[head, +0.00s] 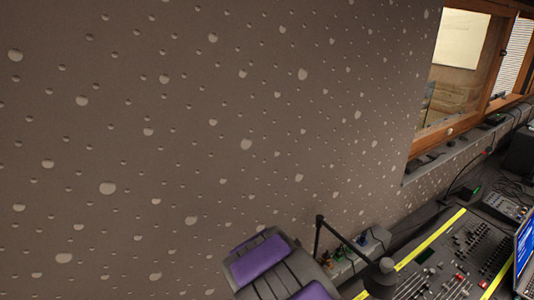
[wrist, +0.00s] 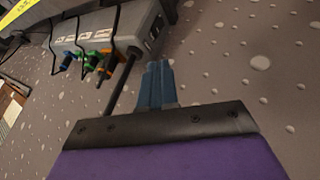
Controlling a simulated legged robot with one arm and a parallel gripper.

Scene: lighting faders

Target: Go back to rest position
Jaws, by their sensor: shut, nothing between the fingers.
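My gripper (wrist: 160,85) shows in the wrist view, with blue-grey fingers beyond a black bolted plate and a purple body. The fingers are together and empty. They point at the speckled grey-brown surface and sit just right of a grey box (wrist: 100,32) with coloured plugs. No contact with the box can be made out. I cannot make out the fingers in the head view. There, the fader console (head: 440,268), dark with yellow strips, lies at the lower right, partly cut off by the frame.
A black desk lamp (head: 380,278) stands left of the console, in front of the grey plug box. A laptop (head: 525,250) is at the right edge. A wood-framed window (head: 455,80) is at the upper right. The speckled wall (head: 180,140) is bare at the left.

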